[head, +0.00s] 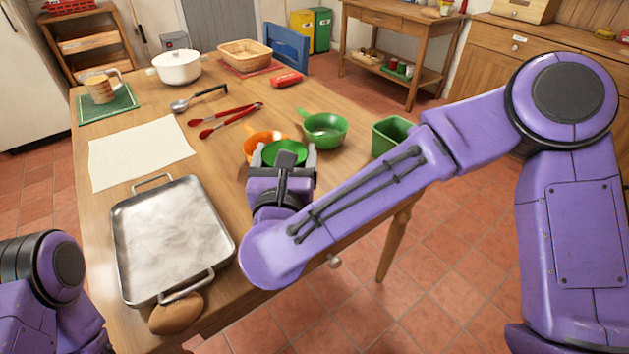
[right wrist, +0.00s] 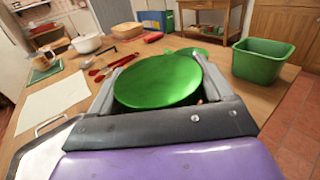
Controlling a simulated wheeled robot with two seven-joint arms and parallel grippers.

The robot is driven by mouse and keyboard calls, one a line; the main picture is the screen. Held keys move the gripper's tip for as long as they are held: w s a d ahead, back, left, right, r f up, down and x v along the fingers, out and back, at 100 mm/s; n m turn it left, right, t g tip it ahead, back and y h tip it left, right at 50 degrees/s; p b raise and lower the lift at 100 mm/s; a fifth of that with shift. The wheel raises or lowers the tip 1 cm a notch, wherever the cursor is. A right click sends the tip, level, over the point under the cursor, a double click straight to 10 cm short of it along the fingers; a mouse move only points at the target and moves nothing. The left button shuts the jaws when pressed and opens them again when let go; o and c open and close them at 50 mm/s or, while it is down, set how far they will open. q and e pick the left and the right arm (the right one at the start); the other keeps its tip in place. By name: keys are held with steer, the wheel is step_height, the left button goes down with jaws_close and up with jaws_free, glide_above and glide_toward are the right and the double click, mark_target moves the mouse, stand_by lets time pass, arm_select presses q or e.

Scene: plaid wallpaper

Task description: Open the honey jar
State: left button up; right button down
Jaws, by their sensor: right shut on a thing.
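A round green lid (right wrist: 158,80) fills the space between the fingers of my right gripper (head: 283,157). The lid also shows in the head view (head: 284,150), just beyond the gripper's palm. My right gripper is shut on it, one finger on each side. The jar body under the lid is hidden by the lid and the gripper, so I cannot tell whether the lid still sits on it. My left gripper is out of view; only part of my left arm shows at the lower left.
An orange bowl-like item (head: 257,141) and a green pan (head: 326,130) stand close beyond the gripper. A green bin (head: 391,136) is to the right. A metal tray (head: 172,240), a brown loaf-like item (head: 176,314), red tongs (head: 226,120) and a cloth (head: 138,152) lie left.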

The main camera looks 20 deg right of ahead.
steer(key=w+d+f, duration=0.2)
steer(key=d+f, duration=0.1)
steer(key=f, duration=0.1)
steer(key=w+d+f+p, duration=0.1)
steer(key=w+d+f, duration=0.2)
steer(key=f, duration=0.1)
steer(key=w+d+f, duration=0.3)
steer(key=f, duration=0.1)
steer(key=shift+w+d+f+p, duration=0.1)
steer(key=shift+w+f+p, duration=0.1)
steer(key=shift+p, duration=0.2)
steer(key=shift+f, duration=0.1)
jaws_free()
steer(key=shift+r, duration=0.25)
steer(key=b+v, duration=0.2)
steer(key=v, duration=1)
steer(key=shift+f, duration=0.1)
